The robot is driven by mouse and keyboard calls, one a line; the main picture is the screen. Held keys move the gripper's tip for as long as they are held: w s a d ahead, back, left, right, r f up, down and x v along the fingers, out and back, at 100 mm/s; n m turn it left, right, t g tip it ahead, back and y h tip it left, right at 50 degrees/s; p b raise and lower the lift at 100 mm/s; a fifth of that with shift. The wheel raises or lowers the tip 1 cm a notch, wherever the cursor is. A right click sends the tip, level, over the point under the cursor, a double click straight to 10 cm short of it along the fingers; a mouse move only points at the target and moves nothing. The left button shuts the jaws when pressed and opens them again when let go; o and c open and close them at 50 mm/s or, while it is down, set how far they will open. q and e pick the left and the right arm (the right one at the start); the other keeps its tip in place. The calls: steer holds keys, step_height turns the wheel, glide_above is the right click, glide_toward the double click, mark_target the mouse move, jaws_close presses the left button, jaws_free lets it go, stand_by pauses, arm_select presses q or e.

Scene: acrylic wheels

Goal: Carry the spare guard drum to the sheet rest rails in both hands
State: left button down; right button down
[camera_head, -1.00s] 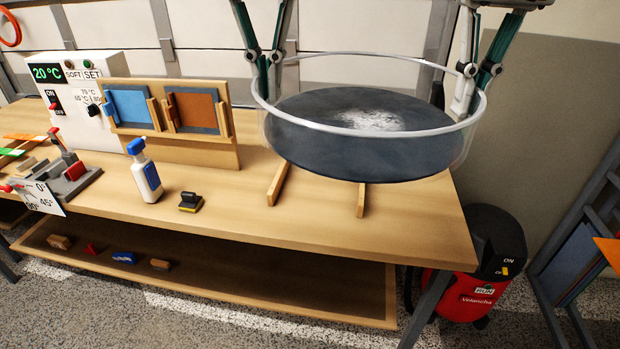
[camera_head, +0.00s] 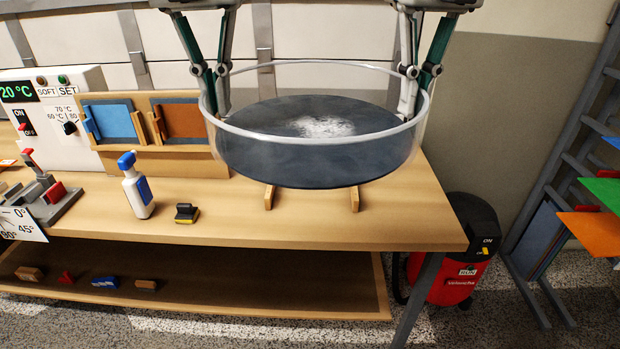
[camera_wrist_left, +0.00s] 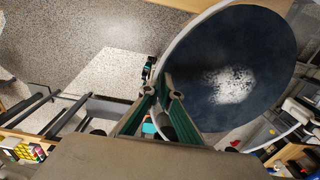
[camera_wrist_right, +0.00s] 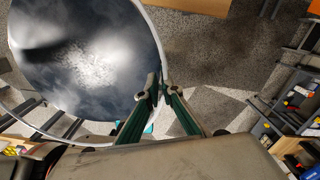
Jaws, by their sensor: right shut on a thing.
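The spare guard drum (camera_head: 318,165) is a wide, clear-walled ring with a pale rim and a dark, dusty-looking disc inside. It hangs roughly level above the bench's right part. My left gripper (camera_head: 214,103) is shut on its left rim, and my right gripper (camera_head: 411,105) on its right rim. In the left wrist view the fingers (camera_wrist_left: 163,90) meet at the drum's edge (camera_wrist_left: 185,35); in the right wrist view the fingers (camera_wrist_right: 158,90) do likewise. The sheet rest rails (camera_head: 354,198) are two wooden strips; their front ends show below the drum, their rear parts are hidden.
The wooden bench (camera_head: 420,225) has a spray bottle (camera_head: 137,188), a small black-yellow block (camera_head: 187,213) and a panel stand (camera_head: 165,165) left of the drum. A red vacuum (camera_head: 460,280) stands at the bench's right end, a sheet rack (camera_head: 555,235) further right.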

arm_select(q)
steer(key=shift+w+a, duration=0.1)
steer(key=shift+a, duration=0.25)
steer(key=shift+f, duration=0.15)
arm_select(e)
steer(key=shift+f, duration=0.15)
